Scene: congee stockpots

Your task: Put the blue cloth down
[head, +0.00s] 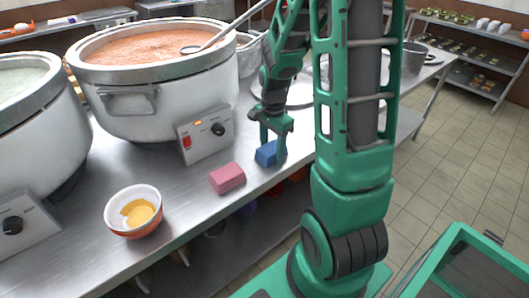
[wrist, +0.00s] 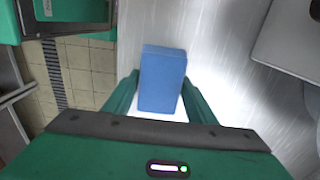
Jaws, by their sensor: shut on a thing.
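The blue cloth (head: 266,153) is a small folded block at the front edge of the steel counter, right of a pink cloth (head: 227,178). My gripper (head: 273,150) is over the blue cloth, with its fingers pointing down and shut on it. In the wrist view the blue cloth (wrist: 162,80) sits between the two green fingers (wrist: 155,95). The cloth is at or just above the counter top; I cannot tell whether it touches. In the head view a finger hides part of the cloth.
A steel counter (head: 85,235) carries a large pot of orange-red congee (head: 165,95) with a ladle (head: 225,35), a control box (head: 205,133), and a bowl with yellow contents (head: 133,211). Another pot (head: 40,130) stands at left. Bare counter lies between the bowl and the pink cloth.

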